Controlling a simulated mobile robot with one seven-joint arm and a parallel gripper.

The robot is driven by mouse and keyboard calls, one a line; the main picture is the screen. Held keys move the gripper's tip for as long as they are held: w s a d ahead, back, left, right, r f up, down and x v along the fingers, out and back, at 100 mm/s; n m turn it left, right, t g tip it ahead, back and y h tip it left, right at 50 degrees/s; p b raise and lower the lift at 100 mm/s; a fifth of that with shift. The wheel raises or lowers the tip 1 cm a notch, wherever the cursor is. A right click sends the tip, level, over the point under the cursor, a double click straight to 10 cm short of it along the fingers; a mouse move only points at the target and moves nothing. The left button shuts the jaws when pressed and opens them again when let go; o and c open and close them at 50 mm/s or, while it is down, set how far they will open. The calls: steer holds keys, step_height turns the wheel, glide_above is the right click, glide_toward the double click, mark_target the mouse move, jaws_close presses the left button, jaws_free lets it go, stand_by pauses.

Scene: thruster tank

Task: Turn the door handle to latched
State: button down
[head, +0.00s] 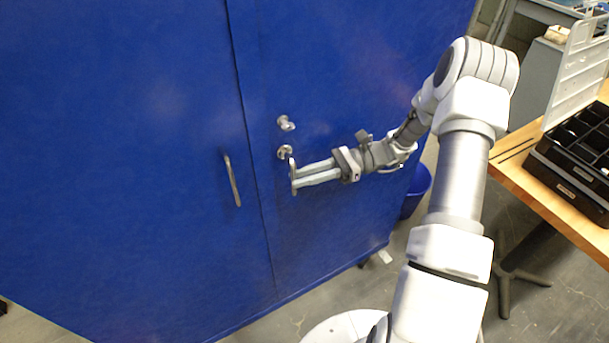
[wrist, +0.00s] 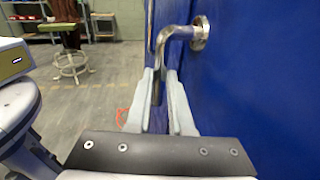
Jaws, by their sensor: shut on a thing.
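The door handle (head: 292,172) is a metal lever on the blue door (head: 340,100). In the head view its round base is on the door and the lever hangs roughly straight down. My gripper (head: 297,179) reaches in from the right and is shut on the lever. In the wrist view, the handle (wrist: 177,33) comes out from its round base, bends, and runs down between the two fingers of my gripper (wrist: 160,78). The fingers hide part of the lever.
A metal knob (head: 286,123) is just above the handle. A long pull bar (head: 232,180) is on the left panel. A blue bin (head: 416,190) stands beyond my forearm. A wooden table (head: 550,195) with a black case (head: 572,178) is at the right.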

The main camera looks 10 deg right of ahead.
steer(key=c, duration=0.8)
jaws_free()
steer(key=shift+a, duration=0.1)
steer(key=w+d+b, duration=0.1)
steer(key=w+d, duration=0.1)
steer(key=d, duration=1.5)
steer(key=shift+d+r, duration=0.2)
steer(key=shift+r, duration=0.25)
steer(key=shift+a, duration=0.1)
